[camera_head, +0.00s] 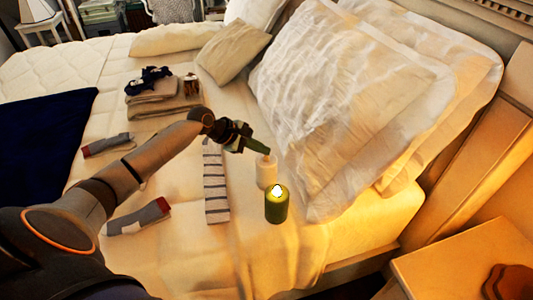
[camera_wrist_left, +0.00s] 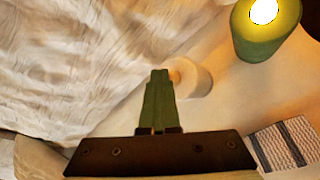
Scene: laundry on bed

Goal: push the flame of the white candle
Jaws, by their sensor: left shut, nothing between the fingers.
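The white candle (camera_head: 266,176) stands upright on the bed, just behind the green candle (camera_head: 277,207), whose flame is lit bright. My left gripper (camera_head: 266,152) is shut and empty, with its green fingertips at the top of the white candle. In the left wrist view the closed fingertips (camera_wrist_left: 159,74) are beside or over the white candle's (camera_wrist_left: 197,82) top edge. A faint orange glow shows there, but no clear flame on the white candle can be made out. I cannot tell whether the tips touch it. My right gripper is out of view.
The lit green candle also shows in the left wrist view (camera_wrist_left: 266,38), close to the white one. Large white pillows (camera_head: 345,100) rise right behind the candles. A striped sock (camera_head: 216,185) lies left of them. Folded clothes (camera_head: 160,100) and grey socks lie further left.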

